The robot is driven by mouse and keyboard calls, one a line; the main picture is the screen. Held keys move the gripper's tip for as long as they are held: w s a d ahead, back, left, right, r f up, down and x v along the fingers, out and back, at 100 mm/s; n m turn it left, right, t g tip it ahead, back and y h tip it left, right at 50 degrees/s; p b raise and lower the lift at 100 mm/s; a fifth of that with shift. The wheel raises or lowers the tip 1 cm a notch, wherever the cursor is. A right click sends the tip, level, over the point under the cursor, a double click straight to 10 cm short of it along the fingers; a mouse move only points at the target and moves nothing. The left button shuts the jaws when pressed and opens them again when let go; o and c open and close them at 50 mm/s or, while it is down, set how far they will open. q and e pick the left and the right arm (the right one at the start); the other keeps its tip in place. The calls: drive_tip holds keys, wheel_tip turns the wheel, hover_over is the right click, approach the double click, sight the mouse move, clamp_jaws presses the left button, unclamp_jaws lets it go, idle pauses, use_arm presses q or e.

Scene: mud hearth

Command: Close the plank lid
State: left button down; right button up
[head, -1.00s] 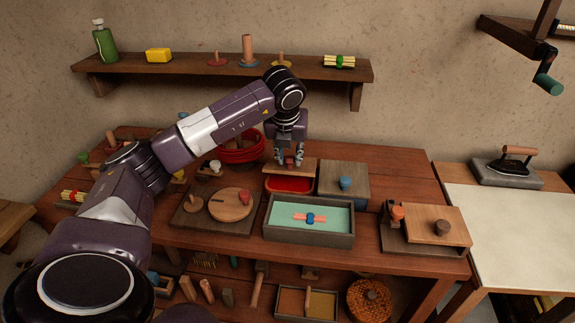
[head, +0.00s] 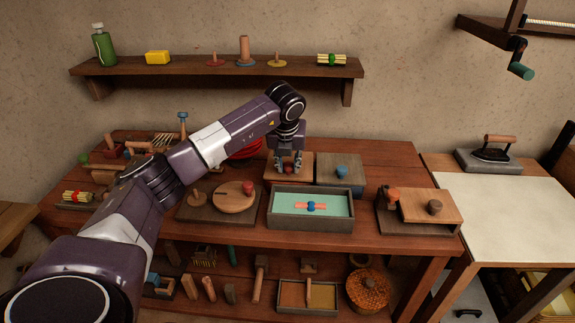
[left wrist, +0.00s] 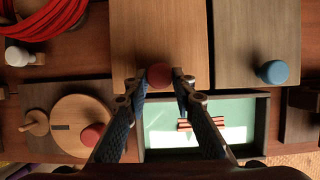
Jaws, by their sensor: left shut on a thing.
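The plank lid (head: 304,174) is a light wooden board with a red knob (left wrist: 159,76). It lies flat over the place where the red-lined compartment showed, and no red interior is visible now. My left gripper (head: 289,168) comes down from above and is shut on the red knob near the lid's front edge. In the left wrist view the bare plank (left wrist: 150,35) stretches away beyond the fingers. The fingers and wrist partly hide the knob and lid in the head view. My right gripper is not in view.
A grey-brown lid with a blue knob (head: 342,172) sits just right. A green-lined tray (head: 290,222) with a tied bundle stands in front. A round wooden lid (head: 234,203) is front left, red coils (head: 243,150) behind left. Another knobbed board (head: 428,208) lies right.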

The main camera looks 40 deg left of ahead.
use_arm(q)
drive_tip(key=c, duration=1.8)
unclamp_jaws()
drive_tip(key=shift+s+d+f, duration=0.15)
drive_tip(key=shift+s+f, duration=0.05)
drive_tip(key=shift+s, duration=0.05)
drive_tip(key=shift+c, duration=0.2)
drive_tip(key=shift+o, duration=1.2)
drive_tip(key=shift+r, duration=0.2)
drive_tip(key=v, duration=1.2)
drive_tip(key=shift+w+d, duration=0.1)
